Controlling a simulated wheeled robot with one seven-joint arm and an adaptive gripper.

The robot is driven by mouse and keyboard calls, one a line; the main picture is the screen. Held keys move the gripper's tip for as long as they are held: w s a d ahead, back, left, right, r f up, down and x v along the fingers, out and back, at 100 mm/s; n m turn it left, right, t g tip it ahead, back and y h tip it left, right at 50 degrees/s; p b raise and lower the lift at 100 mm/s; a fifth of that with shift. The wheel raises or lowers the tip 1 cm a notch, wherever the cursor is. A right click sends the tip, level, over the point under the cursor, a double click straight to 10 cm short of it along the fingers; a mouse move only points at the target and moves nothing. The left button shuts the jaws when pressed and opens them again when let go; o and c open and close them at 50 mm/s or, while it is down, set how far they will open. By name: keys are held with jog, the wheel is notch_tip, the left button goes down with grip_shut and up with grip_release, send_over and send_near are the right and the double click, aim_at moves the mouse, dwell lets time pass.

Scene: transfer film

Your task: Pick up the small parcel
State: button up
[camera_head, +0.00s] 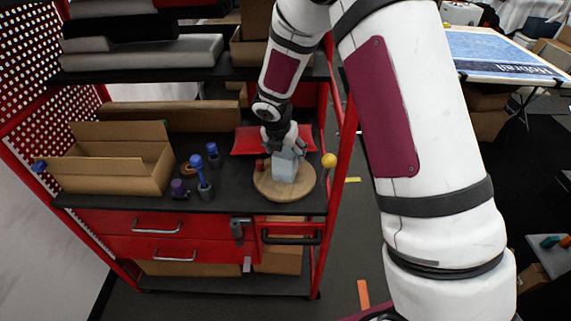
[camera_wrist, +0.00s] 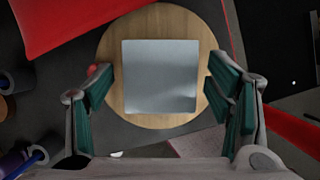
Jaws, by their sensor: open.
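The small parcel is a pale grey-blue block (camera_head: 285,167) on a round wooden board (camera_head: 264,188) on the black shelf top. In the wrist view the parcel (camera_wrist: 159,77) looks square and sits over the middle of the board (camera_wrist: 135,30). My gripper (camera_head: 285,150) is above the parcel in the head view and hides part of it. In the wrist view my gripper (camera_wrist: 158,88) is open, with one teal-padded finger on each side of the parcel. A gap shows on both sides. I cannot tell how low the fingertips reach.
A yellow ball (camera_head: 329,160) is at the right edge. A red tray (camera_head: 249,140) lies behind. Blue-topped tools (camera_head: 203,185) and an open cardboard box (camera_head: 115,170) stand left.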

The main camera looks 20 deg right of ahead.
jog(key=shift+p+x, duration=0.55)
jog(key=shift+x, duration=1.8)
jog(key=c, duration=1.6)
